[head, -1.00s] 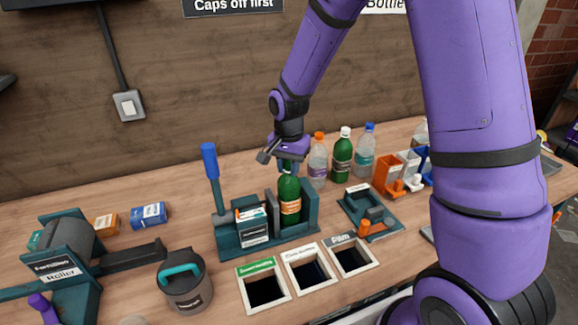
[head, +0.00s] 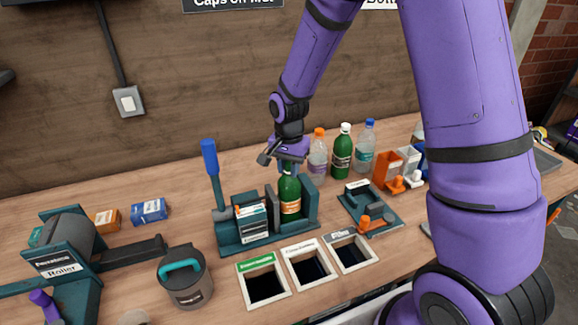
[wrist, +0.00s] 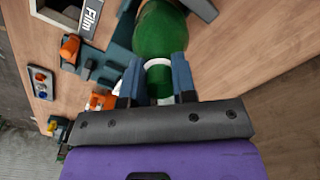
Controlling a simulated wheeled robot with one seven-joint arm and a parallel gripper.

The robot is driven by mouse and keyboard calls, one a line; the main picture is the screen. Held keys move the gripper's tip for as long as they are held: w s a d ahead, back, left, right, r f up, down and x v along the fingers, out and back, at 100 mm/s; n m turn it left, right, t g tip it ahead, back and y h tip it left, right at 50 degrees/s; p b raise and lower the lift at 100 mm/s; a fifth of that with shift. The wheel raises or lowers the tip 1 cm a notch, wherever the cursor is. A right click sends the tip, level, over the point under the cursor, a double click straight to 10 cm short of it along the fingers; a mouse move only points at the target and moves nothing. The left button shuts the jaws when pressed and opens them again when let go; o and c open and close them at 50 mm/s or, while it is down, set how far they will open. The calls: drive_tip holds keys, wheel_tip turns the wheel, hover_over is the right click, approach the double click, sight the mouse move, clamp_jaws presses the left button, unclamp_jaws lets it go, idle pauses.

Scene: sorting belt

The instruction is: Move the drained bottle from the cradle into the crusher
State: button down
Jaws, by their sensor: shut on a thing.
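A green bottle (head: 290,194) with an orange label and no cap stands upright in the right-hand bay of a teal lever press (head: 228,238), which looks like the crusher. The bay lies between a grey plate and the teal end wall; the bottle's base is hidden. My gripper (head: 287,165) is shut on the bottle's neck from above. In the wrist view my gripper (wrist: 158,80) has its fingers on both sides of the neck, by a white ring, with the green bottle (wrist: 160,30) beyond. A low teal fixture (head: 385,228) with an orange knob, possibly the cradle, stands to the right, with no bottle in it.
The press's blue-handled lever (head: 210,165) stands up at its left. Several capped bottles (head: 341,152) stand close behind and right. Three labelled bins (head: 310,265) lie in front. A grey pot (head: 185,280) and a roller (head: 68,245) are at the left.

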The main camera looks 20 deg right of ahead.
drive_tip(key=c, duration=0.8)
unclamp_jaws()
drive_tip(key=shift+c, duration=0.2)
drive_tip(key=shift+r, duration=0.1)
wheel_tip(320, 180, up, 10)
drive_tip(key=shift+f, duration=0.1)
drive_tip(key=s+d+r+n+t, duration=0.3)
drive_tip(key=s+d+r+n, duration=0.1)
drive_tip(key=s+r, duration=0.9)
drive_tip(key=s+d+r+n+t, duration=0.1)
drive_tip(key=s+r+n, duration=0.1)
drive_tip(key=s, duration=0.5)
drive_tip(key=s+d+r+n+t, duration=0.1)
drive_tip(key=s+d+r+n, duration=0.1)
drive_tip(key=s, duration=0.5)
drive_tip(key=shift+r+n, duration=0.45)
drive_tip(key=shift+n, duration=0.05)
